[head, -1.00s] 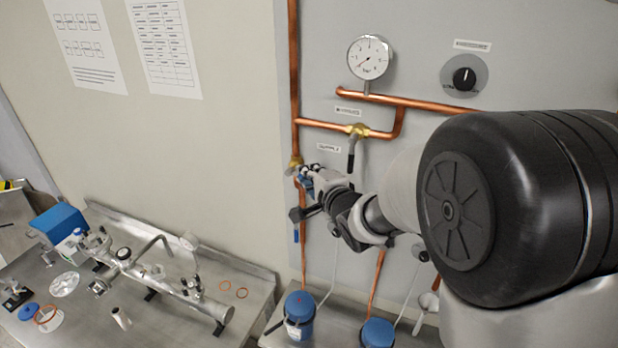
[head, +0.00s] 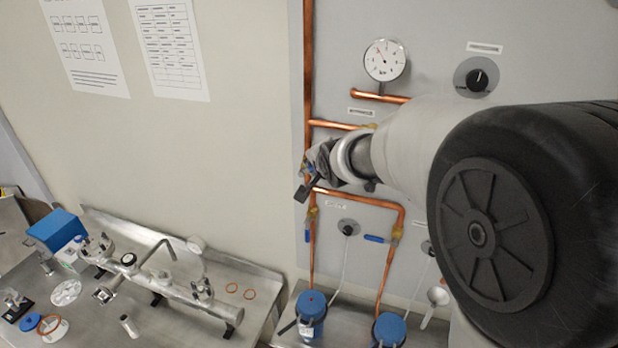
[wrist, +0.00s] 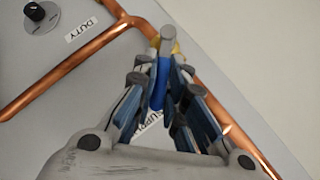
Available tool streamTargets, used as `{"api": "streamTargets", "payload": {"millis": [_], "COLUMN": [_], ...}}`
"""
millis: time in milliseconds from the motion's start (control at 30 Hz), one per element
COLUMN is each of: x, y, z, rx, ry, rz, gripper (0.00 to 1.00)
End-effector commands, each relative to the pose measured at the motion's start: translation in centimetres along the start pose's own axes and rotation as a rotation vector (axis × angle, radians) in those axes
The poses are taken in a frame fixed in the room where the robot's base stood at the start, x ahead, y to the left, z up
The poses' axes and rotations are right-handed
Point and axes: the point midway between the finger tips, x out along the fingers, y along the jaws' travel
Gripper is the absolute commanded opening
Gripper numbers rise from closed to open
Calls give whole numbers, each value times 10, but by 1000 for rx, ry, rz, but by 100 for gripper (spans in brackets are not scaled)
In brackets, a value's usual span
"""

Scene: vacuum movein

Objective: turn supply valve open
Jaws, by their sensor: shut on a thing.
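The supply valve's blue handle (wrist: 161,78) shows in the wrist view between my fingers, below a yellow-brass valve body (wrist: 166,44) on a copper pipe. The handle lies at a slant to that pipe, not in line with it. A rounded grey end covers part of the valve. My gripper (wrist: 160,88) is shut on the handle, with blue-grey pads on both sides. The SUPPLY label (wrist: 152,127) is partly hidden behind the fingers.
A pressure gauge (head: 385,60) and a black knob (head: 477,80) are on the grey panel. Two lower valves have blue handles (head: 307,235) (head: 374,239). Blue-topped canisters (head: 311,305) stand below. A steel bench (head: 185,325) with pipe parts is at left.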

Motion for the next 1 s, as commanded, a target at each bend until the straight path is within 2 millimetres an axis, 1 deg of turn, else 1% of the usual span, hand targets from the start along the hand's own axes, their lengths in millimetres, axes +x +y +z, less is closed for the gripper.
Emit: {"api": "streamTargets", "payload": {"millis": [33,367,1000], "x": [6,-5,-6], "y": [3,-5,-15], "z": [1,7,8], "rx": [-8,-86,-212], "ry": [9,-1,41], "rz": [-4,72,202], "gripper": [0,0,0]}}
